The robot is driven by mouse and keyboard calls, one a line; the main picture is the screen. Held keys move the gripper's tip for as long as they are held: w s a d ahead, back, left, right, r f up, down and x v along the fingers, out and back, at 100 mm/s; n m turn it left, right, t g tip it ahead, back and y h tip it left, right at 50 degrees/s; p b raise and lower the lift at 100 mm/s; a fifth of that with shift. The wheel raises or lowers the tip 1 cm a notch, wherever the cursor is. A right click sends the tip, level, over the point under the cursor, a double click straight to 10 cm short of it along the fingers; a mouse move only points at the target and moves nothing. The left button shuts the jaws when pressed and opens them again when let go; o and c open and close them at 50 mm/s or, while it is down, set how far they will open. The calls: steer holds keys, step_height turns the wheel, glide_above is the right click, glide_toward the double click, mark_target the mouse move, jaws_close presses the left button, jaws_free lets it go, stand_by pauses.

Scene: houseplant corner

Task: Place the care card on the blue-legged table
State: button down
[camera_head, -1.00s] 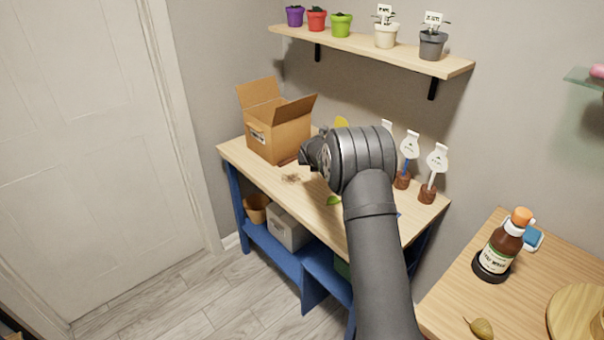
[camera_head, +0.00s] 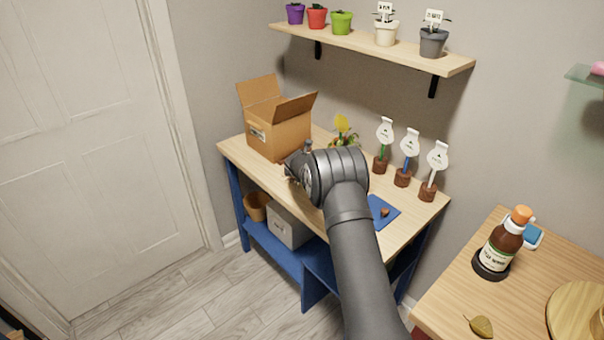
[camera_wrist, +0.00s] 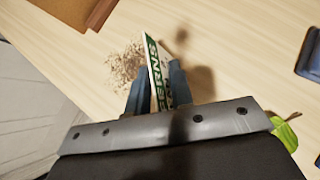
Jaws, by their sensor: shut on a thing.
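The care card (camera_wrist: 158,72) is a thin white card with green lettering, seen nearly edge-on in the wrist view. My gripper (camera_wrist: 158,90) is shut on it, one finger on each side. The card stands up from the fingers above the wooden top of the blue-legged table (camera_wrist: 215,30). I cannot tell whether its far edge touches the wood. In the head view my gripper (camera_head: 290,167) is over the table (camera_head: 240,152), in front of the cardboard box, and my wrist hides the card there.
An open cardboard box (camera_head: 280,133) stands at the table's left end. Several card holders (camera_head: 403,175) line the back right. A blue mat (camera_head: 381,211) lies at the right. Scattered soil (camera_wrist: 124,66) and a green leaf (camera_wrist: 286,133) lie near my gripper.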

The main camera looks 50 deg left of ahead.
steer(key=c, duration=1.3)
jaws_free()
steer(key=shift+f, duration=0.1)
steer(key=shift+o, duration=0.2)
steer(key=shift+s+d+r, duration=0.1)
steer(key=shift+s+r, duration=0.05)
steer(key=shift+r, duration=0.25)
steer(key=v, duration=1.1)
steer(key=shift+d, duration=0.1)
steer(key=x, duration=1.1)
steer(key=shift+w+a+f, duration=0.2)
steer(key=shift+a+f, duration=0.05)
steer(key=shift+r, duration=0.85)
